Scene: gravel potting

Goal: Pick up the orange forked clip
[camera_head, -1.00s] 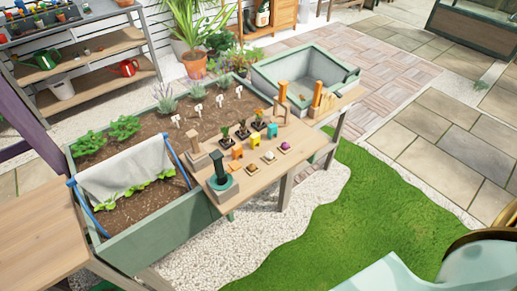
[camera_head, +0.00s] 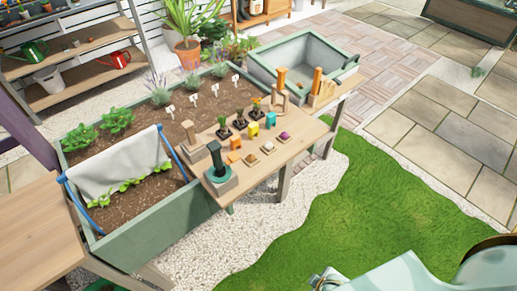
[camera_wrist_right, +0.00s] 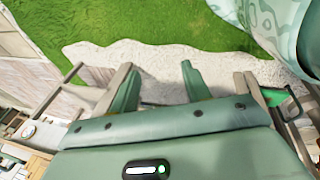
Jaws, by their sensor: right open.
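A small orange piece, likely the orange forked clip (camera_head: 235,143), sits on the wooden work board (camera_head: 262,177) in the camera_head view. It is near the board's left half, beside a yellow piece (camera_head: 253,130) and a teal piece (camera_head: 270,118). Its fork is too small to make out. My right gripper shows in the camera_wrist_right view (camera_wrist_right: 160,86), with its two green fingers apart and nothing between them, over gravel and grass. It is away from the clip. My left gripper is not in view.
The board lies across a green planter of soil (camera_head: 180,225) with a white cloth (camera_head: 118,170). Small potted plants (camera_head: 240,120), wooden blocks and a dark green cylinder (camera_head: 217,160) stand on it. A grey basin (camera_head: 300,58) is behind. Grass (camera_head: 350,215) is open in front.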

